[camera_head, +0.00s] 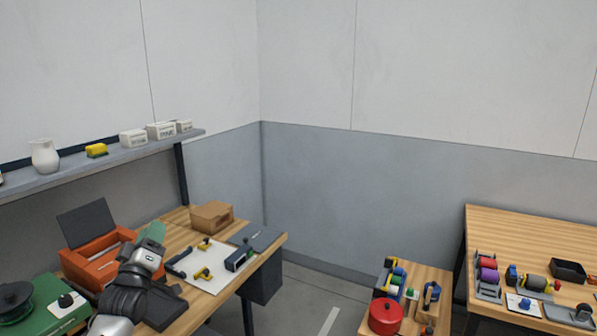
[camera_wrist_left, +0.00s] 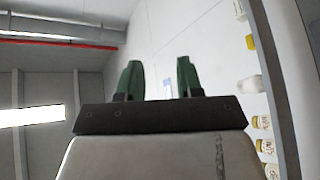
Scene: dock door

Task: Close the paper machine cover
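The paper machine is probably the orange box (camera_head: 95,255) on the left workbench. Its dark grey cover (camera_head: 84,223) stands raised at the back, tilted up and open. My left gripper (camera_head: 151,233) is just right of the orange box, its green fingers pointing up and its arm covering the box's front right part. I cannot tell whether it touches the box. In the left wrist view the two green fingers (camera_wrist_left: 160,80) are apart with nothing between them. My right gripper is not in view.
A cardboard box (camera_head: 211,216) and a white board (camera_head: 207,283) with clamp-like tools lie right of my left arm. A green machine (camera_head: 42,308) is at the lower left. A shelf (camera_head: 95,163) with a vase runs above. Floor separates this bench from the right table (camera_head: 530,228).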

